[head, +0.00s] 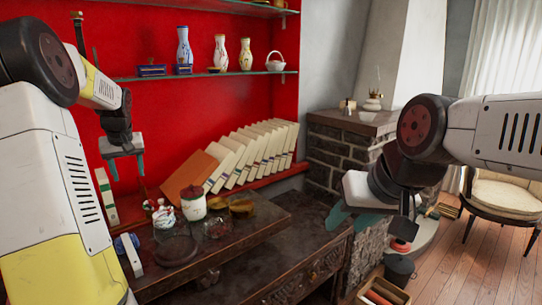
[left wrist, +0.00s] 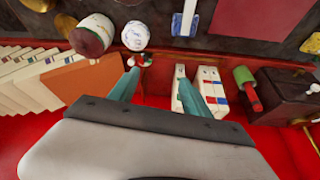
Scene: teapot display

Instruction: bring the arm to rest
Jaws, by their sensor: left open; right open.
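My left gripper (head: 127,168) hangs in front of the red wall at the left, above the dark wooden table, with its two teal fingers pointing down. It is open and empty. In the left wrist view its fingers (left wrist: 158,82) are apart, with a white-and-red object partly visible behind them. My right gripper (head: 345,215) is at the right of the head view, in front of the table's right end and the stone fireplace. It is open, its teal fingers point left and down, and nothing shows in it.
The dark table (head: 265,245) holds a red-lidded jar (head: 193,205), a small patterned pot (head: 164,215) and glass dishes. A row of books (head: 240,157) leans on the red ledge. Vases (head: 220,52) stand on a glass shelf. A chair (head: 503,198) stands at the right.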

